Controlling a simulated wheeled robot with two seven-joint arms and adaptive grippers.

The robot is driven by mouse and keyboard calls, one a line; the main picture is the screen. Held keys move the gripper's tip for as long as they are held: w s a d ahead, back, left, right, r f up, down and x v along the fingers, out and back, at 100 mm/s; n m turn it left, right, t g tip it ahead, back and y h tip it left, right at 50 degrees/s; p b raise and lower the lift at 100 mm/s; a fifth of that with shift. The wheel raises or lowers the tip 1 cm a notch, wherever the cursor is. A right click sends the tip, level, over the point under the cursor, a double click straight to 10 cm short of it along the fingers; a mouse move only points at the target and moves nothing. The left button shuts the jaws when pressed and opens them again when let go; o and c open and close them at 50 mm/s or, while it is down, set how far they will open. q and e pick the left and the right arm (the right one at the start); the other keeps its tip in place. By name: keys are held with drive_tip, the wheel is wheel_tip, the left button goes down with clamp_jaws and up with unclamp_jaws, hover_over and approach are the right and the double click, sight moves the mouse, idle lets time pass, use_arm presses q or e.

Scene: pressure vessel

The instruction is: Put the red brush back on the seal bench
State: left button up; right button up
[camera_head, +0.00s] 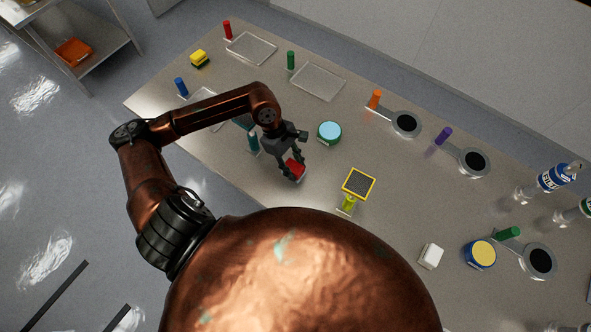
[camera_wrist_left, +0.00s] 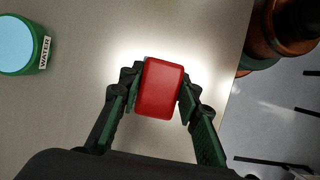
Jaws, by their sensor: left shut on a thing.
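My left gripper (camera_head: 293,170) is shut on the red brush (camera_head: 295,166), over the near side of the long grey bench (camera_head: 225,150). In the left wrist view the brush (camera_wrist_left: 160,88) shows as a red rounded block between the two fingers (camera_wrist_left: 155,92). I see its red top; its underside is mostly hidden, and I cannot tell whether it touches the bench. My right gripper is not in view.
A green tub with a pale blue top (camera_head: 329,131), labelled WATER, stands just beyond the gripper. A yellow-framed dark pad (camera_head: 358,184) stands to its right. A teal-handled item (camera_head: 253,141) is close to the arm. Clear trays (camera_head: 318,82) lie farther back.

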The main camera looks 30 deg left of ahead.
sight(296, 172)
use_arm(q)
drive_tip(key=shift+w+f, duration=0.3)
drive_tip(key=shift+f, duration=0.1)
wheel_tip(296, 172, down, 3)
drive_tip(key=shift+w+p, duration=0.1)
drive_tip(key=shift+p, duration=0.45)
drive_tip(key=shift+f, duration=0.25)
drive_tip(key=o, duration=0.9)
drive_tip(key=shift+b, duration=0.3)
drive_tip(key=shift+c, duration=0.2)
drive_tip(key=o, duration=0.4)
drive_tip(key=shift+o, duration=0.2)
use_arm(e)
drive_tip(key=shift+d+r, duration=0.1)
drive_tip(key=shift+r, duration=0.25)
